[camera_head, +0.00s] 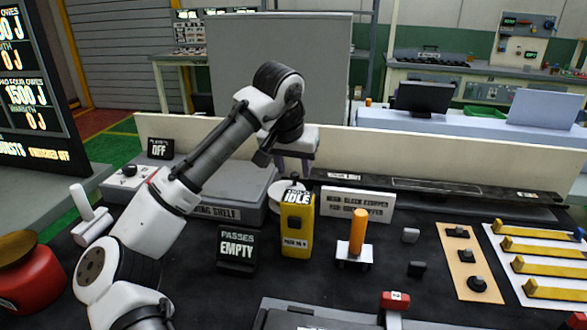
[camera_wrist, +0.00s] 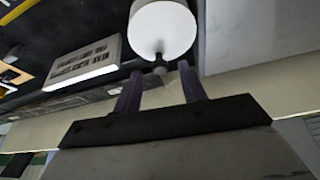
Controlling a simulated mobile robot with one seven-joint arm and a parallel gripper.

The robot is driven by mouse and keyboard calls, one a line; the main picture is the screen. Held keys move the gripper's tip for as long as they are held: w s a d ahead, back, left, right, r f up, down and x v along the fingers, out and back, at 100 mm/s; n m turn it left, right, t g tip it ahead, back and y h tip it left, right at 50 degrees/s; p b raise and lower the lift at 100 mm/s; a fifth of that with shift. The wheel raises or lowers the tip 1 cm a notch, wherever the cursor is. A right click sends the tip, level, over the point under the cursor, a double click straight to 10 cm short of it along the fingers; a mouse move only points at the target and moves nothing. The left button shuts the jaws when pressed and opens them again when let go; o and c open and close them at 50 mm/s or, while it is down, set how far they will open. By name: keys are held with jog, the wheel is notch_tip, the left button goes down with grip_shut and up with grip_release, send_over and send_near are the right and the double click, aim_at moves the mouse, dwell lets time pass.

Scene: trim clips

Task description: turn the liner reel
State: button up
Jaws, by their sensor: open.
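The liner reel appears to be the white round drum (camera_wrist: 163,25) in the wrist view. In the head view a white disc (camera_head: 284,188) shows behind the yellow box, partly hidden by it. A small grey knob (camera_wrist: 160,58) sits at the drum's edge. My gripper (camera_wrist: 158,70) is open, with its two dark fingers on either side of the knob's line and their tips close to it. I cannot tell whether they touch it. In the head view my gripper (camera_head: 292,168) points down just above the white disc.
A yellow box (camera_head: 297,225) reading "IDLE" stands just in front of the disc. A grey shelf (camera_head: 225,185) lies to its left. A white sign (camera_head: 357,205) and an orange post (camera_head: 357,232) stand to the right. A low cream wall (camera_head: 430,160) runs behind.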

jog(key=shift+w+d+f, duration=0.1)
jog(key=shift+w+f, duration=0.1)
jog(key=shift+f, duration=0.4)
grip_shut()
jog(key=n+y+p, duration=0.1)
jog(key=n, duration=0.2)
jog(key=shift+w+r, duration=0.1)
jog(key=shift+w, duration=0.1)
jog(key=shift+a+n+y+p, duration=0.35)
jog(key=shift+n+y+p, duration=0.1)
jog(key=shift+n, duration=0.45)
grip_release()
